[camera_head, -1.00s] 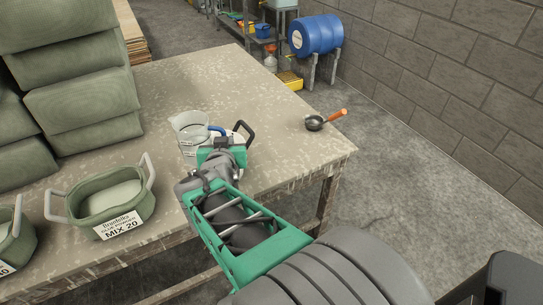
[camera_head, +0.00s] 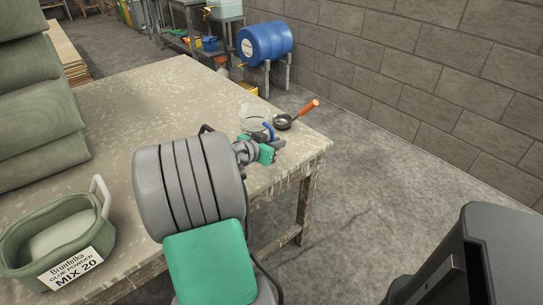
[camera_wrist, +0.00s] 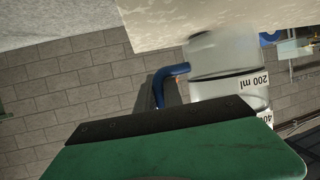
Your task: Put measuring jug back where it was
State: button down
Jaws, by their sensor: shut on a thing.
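The clear measuring jug (camera_head: 253,116) with a blue handle (camera_head: 269,130) is at the table's far right part, just left of a small dark pan. My gripper (camera_head: 268,150) is on the handle side and shut on the jug. The wrist view shows the jug (camera_wrist: 228,58) upside down in the picture, with a "200 ml" mark, and its blue handle (camera_wrist: 166,82) just beyond the green finger. The grip contact is hidden there. I cannot tell whether the jug's base touches the table.
The dark pan (camera_head: 283,122) with an orange handle is close to the jug. A black handle (camera_head: 206,129) shows behind my arm; its vessel is hidden. A green tub (camera_head: 30,235) labelled MIX 20 stands at the left. Bare tabletop (camera_head: 165,95) lies left of the jug.

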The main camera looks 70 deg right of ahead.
jog(key=f, duration=0.1)
jog(key=w+d+f, duration=0.1)
jog(key=d+f, duration=0.1)
jog(key=shift+w+f, duration=0.2)
jog(key=shift+w, duration=0.15)
jog(key=shift+d+f+b, duration=0.1)
jog(key=shift+f+b, duration=0.6)
jog(key=shift+f, duration=0.95)
jog(key=c, duration=1.5)
grip_release()
jog(key=shift+r, duration=0.15)
jog(key=shift+w+r+p, duration=0.15)
jog(key=shift+r+p, duration=0.05)
jog(key=shift+p, duration=0.15)
jog(key=v, duration=0.7)
jog(key=shift+a, duration=0.25)
